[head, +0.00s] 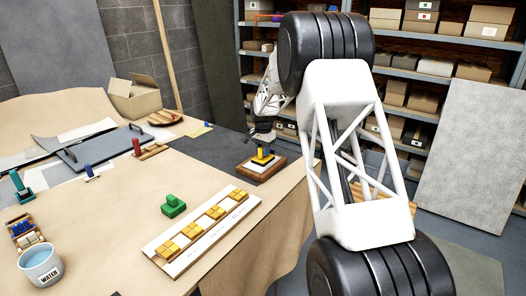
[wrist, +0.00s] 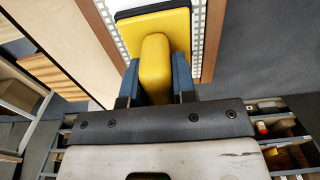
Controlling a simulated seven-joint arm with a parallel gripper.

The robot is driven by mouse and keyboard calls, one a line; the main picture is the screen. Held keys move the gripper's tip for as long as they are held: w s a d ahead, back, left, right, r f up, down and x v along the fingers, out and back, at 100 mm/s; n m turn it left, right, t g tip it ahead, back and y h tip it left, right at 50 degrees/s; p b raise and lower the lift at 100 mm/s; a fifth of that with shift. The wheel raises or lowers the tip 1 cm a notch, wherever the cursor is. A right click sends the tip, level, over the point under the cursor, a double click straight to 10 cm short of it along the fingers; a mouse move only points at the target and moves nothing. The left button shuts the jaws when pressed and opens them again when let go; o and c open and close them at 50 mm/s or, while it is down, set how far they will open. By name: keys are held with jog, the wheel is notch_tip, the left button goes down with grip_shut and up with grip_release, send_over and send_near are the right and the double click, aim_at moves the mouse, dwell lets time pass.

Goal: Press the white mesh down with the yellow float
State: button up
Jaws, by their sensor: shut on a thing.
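My gripper (head: 263,136) is at the right end of the table, shut on the handle of the yellow float (head: 263,157). In the wrist view my gripper (wrist: 155,80) has one blue-grey finger on each side of the yellow handle. The yellow plate of the float (wrist: 173,24) has a dark underside and lies over the white mesh (wrist: 198,32). Strips of the mesh show on both sides of the plate. The mesh lies within a wood-edged panel (head: 262,174). Whether the float touches the mesh cannot be told; the plate hides the mesh under it.
A white board (head: 167,247) with yellow tile blocks lies at the table's front, beside a green-handled tool (head: 173,207). A water bucket (head: 40,264) stands at the left front. A dark board (head: 105,147) lies farther back. The table edge is close to the panel; shelves stand beyond.

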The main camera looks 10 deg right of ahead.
jog(key=shift+r, duration=0.1)
jog(key=shift+r, duration=3.35)
jog(key=shift+a, duration=0.1)
